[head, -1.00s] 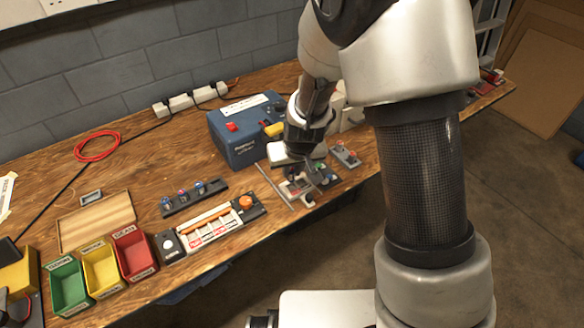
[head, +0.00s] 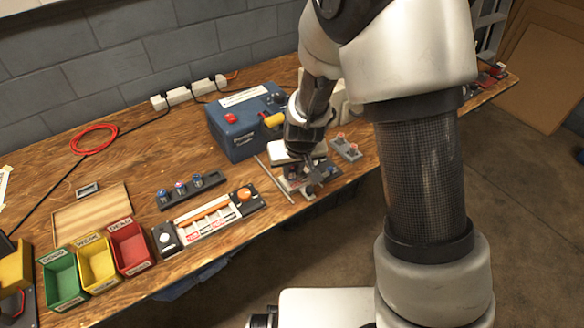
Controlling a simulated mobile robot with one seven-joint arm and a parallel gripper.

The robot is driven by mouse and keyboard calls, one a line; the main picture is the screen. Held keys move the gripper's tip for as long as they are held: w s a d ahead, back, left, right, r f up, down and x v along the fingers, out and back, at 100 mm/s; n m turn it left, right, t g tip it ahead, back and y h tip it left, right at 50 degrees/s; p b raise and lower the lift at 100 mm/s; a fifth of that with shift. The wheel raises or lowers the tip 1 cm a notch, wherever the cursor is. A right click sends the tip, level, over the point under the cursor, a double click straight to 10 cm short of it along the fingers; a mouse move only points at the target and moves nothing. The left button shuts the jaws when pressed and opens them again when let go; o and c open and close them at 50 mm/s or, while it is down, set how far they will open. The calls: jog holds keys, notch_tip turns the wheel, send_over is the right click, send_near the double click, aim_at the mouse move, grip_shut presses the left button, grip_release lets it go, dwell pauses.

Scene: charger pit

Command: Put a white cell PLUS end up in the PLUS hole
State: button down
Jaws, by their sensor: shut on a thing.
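My gripper (head: 313,184) is low over the right part of the bench, at a small grey fixture (head: 290,184) near the front edge. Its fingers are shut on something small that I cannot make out. The wrist and a pale hand body hide part of the fixture. No white cell shows clearly, and I cannot pick out the PLUS hole or its marking. A dark rack (head: 192,191) left of the gripper holds a few small pieces with blue, purple and reddish tops.
A blue box (head: 238,134) stands behind the gripper. A white-and-red tray (head: 209,222) with an orange knob lies left of it. Green (head: 63,284), yellow (head: 97,268) and red (head: 132,247) bins stand front left. A small grey holder (head: 346,148) sits to the right.

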aim_at(292, 170)
jog(key=shift+f+b, duration=0.7)
jog(key=shift+f, duration=0.15)
dwell(0.6)
jog(key=c, duration=1.6)
grip_release()
jog(key=shift+o, duration=0.2)
jog(key=shift+r+p, duration=2.85)
jog(key=shift+r, duration=0.65)
